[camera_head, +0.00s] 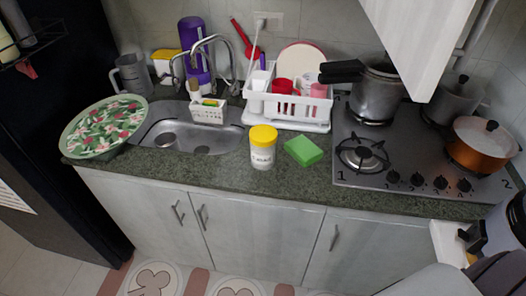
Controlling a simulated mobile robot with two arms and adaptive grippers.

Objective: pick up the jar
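The jar (262,148) is a small white container with a yellow lid and a dark label on its front. It stands upright on the dark stone counter, near the front edge and right of the sink. A green block (304,150) lies just to its right, apart from it. No gripper is at the jar.
The sink (222,140) and a patterned green tray (104,127) are to the left. A white dish rack (318,112) stands behind the jar. A gas stove (398,178) with a pressure cooker (376,92) and a copper pot (481,146) is to the right. The counter in front of the jar is clear.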

